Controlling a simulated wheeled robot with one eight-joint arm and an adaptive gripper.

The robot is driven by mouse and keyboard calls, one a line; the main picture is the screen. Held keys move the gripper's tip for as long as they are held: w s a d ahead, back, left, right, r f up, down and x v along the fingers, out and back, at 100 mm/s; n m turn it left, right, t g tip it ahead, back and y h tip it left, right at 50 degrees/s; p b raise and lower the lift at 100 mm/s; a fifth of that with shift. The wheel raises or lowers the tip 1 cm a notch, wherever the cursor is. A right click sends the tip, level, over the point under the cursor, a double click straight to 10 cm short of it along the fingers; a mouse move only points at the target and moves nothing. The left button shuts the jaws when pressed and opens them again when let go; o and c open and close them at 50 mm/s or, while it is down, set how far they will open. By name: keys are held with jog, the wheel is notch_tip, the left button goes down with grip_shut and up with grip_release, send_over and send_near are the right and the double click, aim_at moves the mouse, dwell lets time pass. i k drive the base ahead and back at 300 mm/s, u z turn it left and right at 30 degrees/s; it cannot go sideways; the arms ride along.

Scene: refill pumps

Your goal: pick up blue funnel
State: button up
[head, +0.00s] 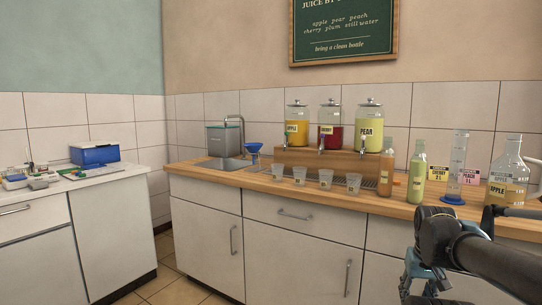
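The blue funnel (253,148) is small in the head view. It is at the back left of the wooden counter (220,178), just right of the sink and tap, with its wide mouth up. I cannot tell what holds it upright. My gripper (420,290) is at the lower right, in front of the cabinets and far from the funnel. Its lower end is partly cut off by the frame edge, so I cannot tell whether it is open or shut.
A row of several clear cups (300,175) stands along the counter front, right of the funnel. Behind them, three juice dispensers (330,128) stand on a wooden riser (320,160). Bottles and a measuring cylinder (456,170) fill the right. Floor (165,280) is open at lower left.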

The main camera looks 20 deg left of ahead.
aim_at(252, 147)
jog(key=z, duration=2.15)
jog(key=k, duration=1.3)
jog(key=u, duration=2.3)
